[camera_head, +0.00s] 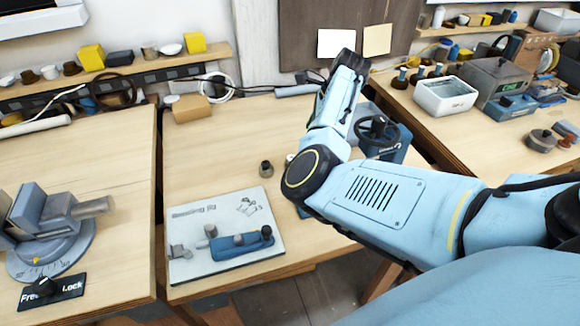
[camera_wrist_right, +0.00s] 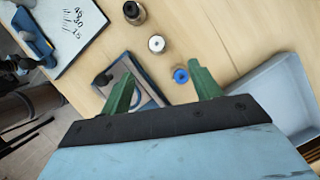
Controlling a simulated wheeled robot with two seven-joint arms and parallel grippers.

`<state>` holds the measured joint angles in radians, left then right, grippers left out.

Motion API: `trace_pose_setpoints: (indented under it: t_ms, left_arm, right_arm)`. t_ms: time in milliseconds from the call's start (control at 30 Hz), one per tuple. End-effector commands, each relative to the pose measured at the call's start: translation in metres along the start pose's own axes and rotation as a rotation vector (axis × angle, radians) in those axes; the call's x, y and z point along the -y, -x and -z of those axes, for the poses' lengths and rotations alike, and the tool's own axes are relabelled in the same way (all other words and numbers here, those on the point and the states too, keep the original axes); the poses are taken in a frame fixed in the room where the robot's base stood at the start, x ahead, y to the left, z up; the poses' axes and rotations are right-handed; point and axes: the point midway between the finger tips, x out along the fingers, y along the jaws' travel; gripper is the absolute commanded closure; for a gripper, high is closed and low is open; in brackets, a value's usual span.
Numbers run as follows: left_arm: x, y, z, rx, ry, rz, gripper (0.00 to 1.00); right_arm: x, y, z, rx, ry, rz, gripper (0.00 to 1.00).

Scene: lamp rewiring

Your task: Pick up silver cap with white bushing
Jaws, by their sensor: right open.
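In the right wrist view, a small silver cap with a white centre (camera_wrist_right: 156,43) stands on the wooden table, just beyond my right gripper's fingertips. My right gripper (camera_wrist_right: 160,70) shows two green fingers spread apart with nothing held between them. The fingers are apart from the cap. In the head view a small pale piece (camera_head: 290,158), partly hidden by my right arm, may be the same cap. My right gripper is hidden behind my arm there. My left gripper is not in view.
A dark bronze cap (camera_wrist_right: 134,12) stands beside the silver one; a blue ring piece (camera_wrist_right: 181,75) is near the right finger. A blue-framed tray (camera_wrist_right: 150,94) lies under the left finger, a grey tray (camera_wrist_right: 285,90) at right. The assembly mat (camera_head: 190,258) lies left.

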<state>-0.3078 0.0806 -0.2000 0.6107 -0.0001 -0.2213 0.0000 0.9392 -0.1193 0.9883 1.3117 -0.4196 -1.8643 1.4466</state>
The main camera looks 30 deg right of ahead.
Motion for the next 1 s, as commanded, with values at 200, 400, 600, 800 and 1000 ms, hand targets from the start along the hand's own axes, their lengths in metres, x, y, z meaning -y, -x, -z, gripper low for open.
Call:
trace_pose_setpoints:
  t_ms: [200,400,600,800,1000]
  left_arm:
    - [0.001,-0.004,0.012,-0.021,-0.001,0.001,0.64]
    - [0.001,-0.006,0.015,-0.026,-0.001,0.002,0.64]
    - [0.001,-0.008,0.015,-0.025,-0.001,0.002,0.64]
    - [0.001,-0.013,0.012,-0.022,0.0,0.001,0.64]
    - [0.001,-0.013,0.011,-0.019,0.0,0.001,0.64]
  right_arm:
    - [-0.001,-0.044,0.0,0.0,0.001,-0.005,0.37]
    - [-0.001,-0.063,0.0,0.0,0.0,-0.002,0.37]
    - [-0.004,-0.085,0.001,0.0,0.0,-0.004,0.37]
    - [-0.004,-0.111,0.001,0.001,0.0,-0.002,0.37]
    - [-0.004,-0.116,0.001,0.001,-0.001,0.0,0.37]
